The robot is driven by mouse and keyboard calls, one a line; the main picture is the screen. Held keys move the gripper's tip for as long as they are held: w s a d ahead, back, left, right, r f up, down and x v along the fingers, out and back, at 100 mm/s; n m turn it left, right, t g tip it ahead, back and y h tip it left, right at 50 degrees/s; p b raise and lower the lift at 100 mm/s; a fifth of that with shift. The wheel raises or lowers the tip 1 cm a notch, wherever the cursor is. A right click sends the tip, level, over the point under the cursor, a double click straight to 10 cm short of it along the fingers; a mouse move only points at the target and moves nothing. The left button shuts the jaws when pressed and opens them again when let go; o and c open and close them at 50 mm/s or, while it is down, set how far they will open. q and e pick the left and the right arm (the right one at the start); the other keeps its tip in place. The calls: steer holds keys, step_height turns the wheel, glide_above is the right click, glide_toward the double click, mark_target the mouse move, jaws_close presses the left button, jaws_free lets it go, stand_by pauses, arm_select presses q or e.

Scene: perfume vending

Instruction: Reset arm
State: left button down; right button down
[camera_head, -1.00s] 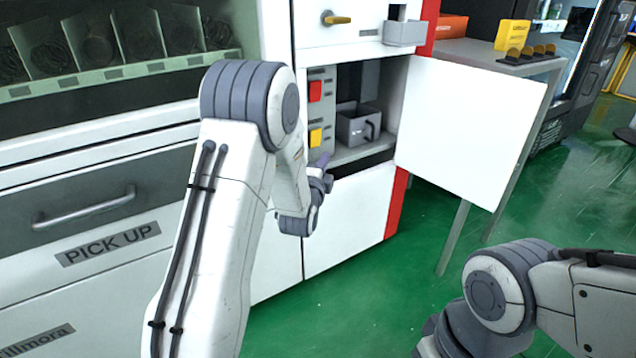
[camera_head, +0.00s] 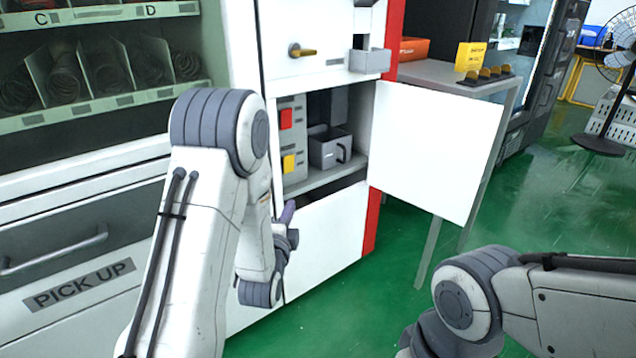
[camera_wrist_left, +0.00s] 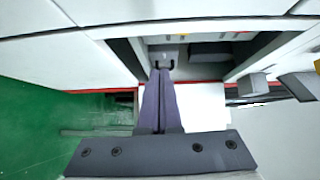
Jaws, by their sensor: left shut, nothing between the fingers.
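My left arm comes in from the left in the head view. My left gripper (camera_head: 288,212) points toward the vending machine front, just below the open compartment. In the left wrist view my left gripper (camera_wrist_left: 160,80) shows its two dark fingers shut together with nothing between them. The fingers appear apart from the machine. My right arm shows at the lower right of the head view, but its gripper is not visible.
The open compartment holds a grey bin (camera_head: 328,150) and red (camera_head: 286,118) and yellow (camera_head: 289,163) buttons. Its white door (camera_head: 425,150) swings out to the right. A grey table (camera_head: 450,75) stands behind the door. Green floor (camera_head: 345,310) is clear between my arms.

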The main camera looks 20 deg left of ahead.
arm_select(q)
steer(key=s+d+r+n+g+h+p, duration=0.1)
steer(key=s+d+n+g+h+p, duration=0.1)
steer(key=s+d+g, duration=0.5)
steer(key=s+d+r+n+g+h+p, duration=0.1)
steer(key=s+d+n+g+h+p, duration=0.15)
steer(key=d, duration=0.75)
steer(key=s+d+r+n+g+p, duration=0.1)
steer(key=s+r+n+g+p, duration=0.2)
steer(key=s, duration=0.8)
steer(key=s+d+r+n+g, duration=0.1)
steer(key=s+r+g, duration=0.3)
steer(key=s, duration=0.7)
step_height(320, 180, up, 37)
steer(key=s+g+y+p, duration=0.1)
steer(key=p, duration=3.7)
steer(key=shift+s+a+n, duration=0.3)
steer(key=shift+n, duration=0.05)
